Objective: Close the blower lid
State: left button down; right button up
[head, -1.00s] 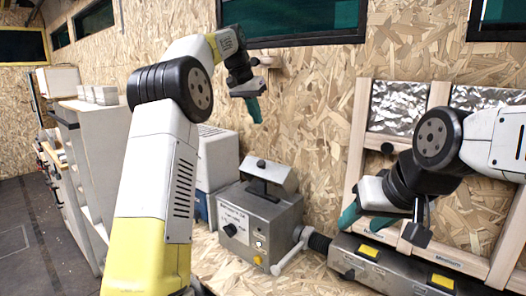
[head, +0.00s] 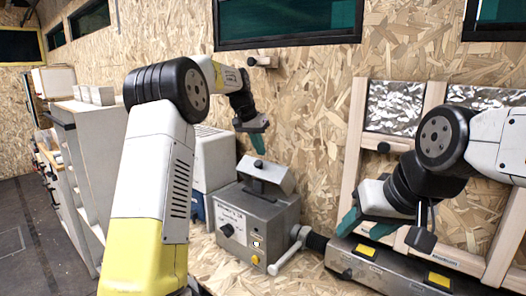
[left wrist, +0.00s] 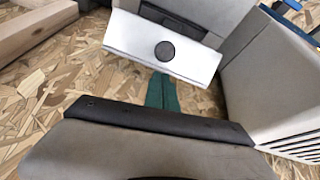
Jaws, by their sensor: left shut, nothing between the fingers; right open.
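The blower is a grey metal box (head: 250,222) with a knob and labels on its front, standing on the wooden worktop. Its lid (head: 266,174) stands raised and tilted on top, with a dark round knob on it. In the left wrist view the lid (left wrist: 160,48) is a pale plate with a dark knob. My left gripper (head: 259,147) has teal fingers, shut and empty, just above and behind the lid. Its fingertips (left wrist: 162,88) show by the lid's edge in the left wrist view; contact cannot be told. My right gripper (head: 362,228) is open and empty, right of the blower.
A long grey unit with yellow labels (head: 366,250) lies right of the blower, joined by a pipe with a white lever (head: 288,250). A white-and-blue box (head: 213,165) stands behind left. A wooden frame with foil panels (head: 355,150) leans on the chipboard wall.

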pick_arm(q)
jog(key=shift+s+a+f, duration=0.2)
jog(key=shift+s+f, duration=0.05)
jog(key=shift+s, duration=0.1)
jog(key=shift+s, duration=0.1)
